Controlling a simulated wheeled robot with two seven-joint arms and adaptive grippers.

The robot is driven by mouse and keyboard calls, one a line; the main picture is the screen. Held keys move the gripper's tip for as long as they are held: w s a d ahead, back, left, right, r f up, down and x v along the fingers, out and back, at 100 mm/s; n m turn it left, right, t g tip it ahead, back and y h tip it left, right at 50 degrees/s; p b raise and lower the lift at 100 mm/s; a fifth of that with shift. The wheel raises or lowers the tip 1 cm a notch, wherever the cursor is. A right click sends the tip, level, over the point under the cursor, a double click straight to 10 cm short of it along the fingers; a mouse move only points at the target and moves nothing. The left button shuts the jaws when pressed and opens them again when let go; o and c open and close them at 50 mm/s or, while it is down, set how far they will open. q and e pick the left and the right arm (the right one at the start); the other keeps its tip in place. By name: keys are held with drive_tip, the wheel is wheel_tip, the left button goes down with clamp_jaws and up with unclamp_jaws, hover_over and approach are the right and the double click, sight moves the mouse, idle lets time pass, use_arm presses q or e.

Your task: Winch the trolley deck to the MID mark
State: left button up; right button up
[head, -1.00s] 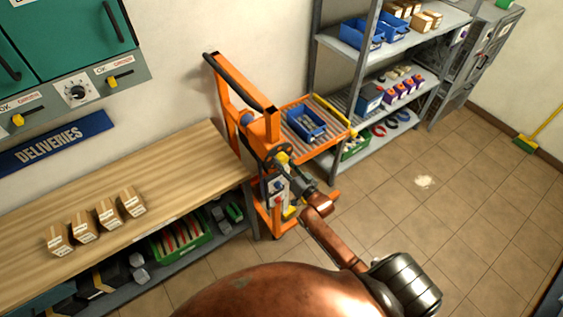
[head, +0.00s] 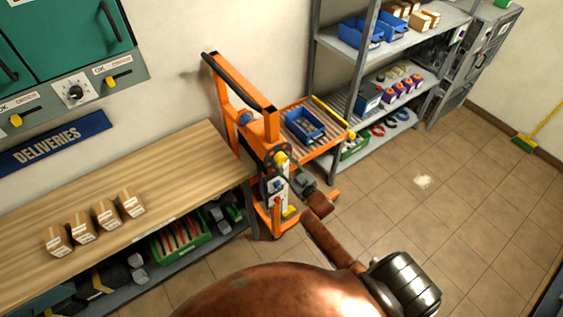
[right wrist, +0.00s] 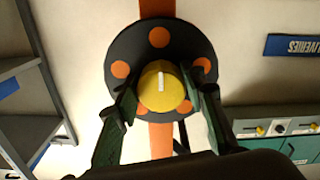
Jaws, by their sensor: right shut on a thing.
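The orange trolley (head: 232,108) stands at the end of the workbench. Its slatted deck (head: 325,145) reaches out to the right and carries a blue bin (head: 305,126). On the trolley's mast is a black winch wheel with orange spots (right wrist: 128,45). A yellow knob with a white line (right wrist: 162,88) sits in front of it. My right gripper (right wrist: 164,95) is shut on this knob, one finger on each side. In the head view the right gripper (head: 291,170) is small beside the mast. A pale strip (head: 284,190) shows below the wheel; its marks are unreadable. My left gripper is out of view.
The workbench (head: 190,165) with several small cartons is on the left, with a green crate (head: 180,243) beneath. A grey shelf rack (head: 345,40) with bins stands behind the deck. The tiled floor (head: 450,220) at the right is open.

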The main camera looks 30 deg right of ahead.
idle(0.5)
drive_tip(key=o, duration=1.2)
drive_tip(key=shift+c, duration=0.2)
drive_tip(key=shift+s, duration=0.1)
drive_tip(key=s, duration=1.1)
drive_tip(key=shift+s+d, duration=0.4)
drive_tip(key=shift+d, duration=0.05)
